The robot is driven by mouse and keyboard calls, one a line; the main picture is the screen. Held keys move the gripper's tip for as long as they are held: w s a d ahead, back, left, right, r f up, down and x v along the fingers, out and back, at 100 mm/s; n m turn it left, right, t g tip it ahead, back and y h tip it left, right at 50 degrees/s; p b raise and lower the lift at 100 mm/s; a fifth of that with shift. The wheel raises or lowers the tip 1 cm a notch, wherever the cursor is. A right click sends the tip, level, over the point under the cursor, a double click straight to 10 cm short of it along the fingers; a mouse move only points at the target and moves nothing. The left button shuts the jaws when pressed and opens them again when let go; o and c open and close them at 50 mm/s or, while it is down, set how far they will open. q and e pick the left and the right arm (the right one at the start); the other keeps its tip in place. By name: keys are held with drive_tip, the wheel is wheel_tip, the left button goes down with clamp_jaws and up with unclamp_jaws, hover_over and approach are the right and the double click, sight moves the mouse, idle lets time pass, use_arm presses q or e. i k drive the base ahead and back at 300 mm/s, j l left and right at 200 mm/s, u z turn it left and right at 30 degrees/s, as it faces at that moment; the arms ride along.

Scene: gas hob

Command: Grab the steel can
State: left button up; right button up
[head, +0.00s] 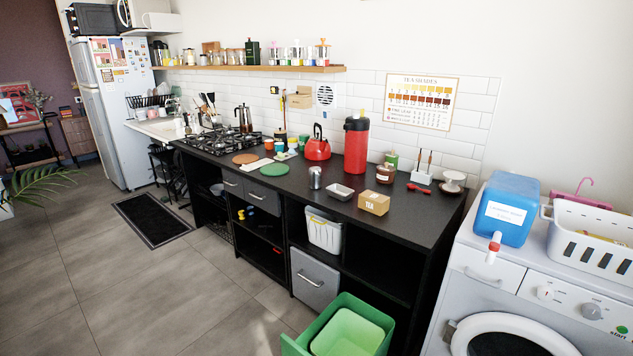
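A small steel can (315,178) stands upright on the black countertop (400,225), near its front edge. It is left of a small grey-white tray and below the red kettle in the picture. Nothing touches it that I can see. Neither of my grippers shows in the head view.
A white tray (341,191) and a tea box (374,203) stand right of the can. A red kettle (317,147) and tall red flask (356,146) stand behind it. A green round mat (273,169) lies to its left. A green bin (345,330) stands on the floor in front.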

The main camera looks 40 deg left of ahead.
sight(315, 172)
drive_tip(key=i+j+z, duration=0.1)
drive_tip(key=j, duration=0.65)
drive_tip(key=i+j+z, duration=0.1)
drive_tip(key=j, duration=0.65)
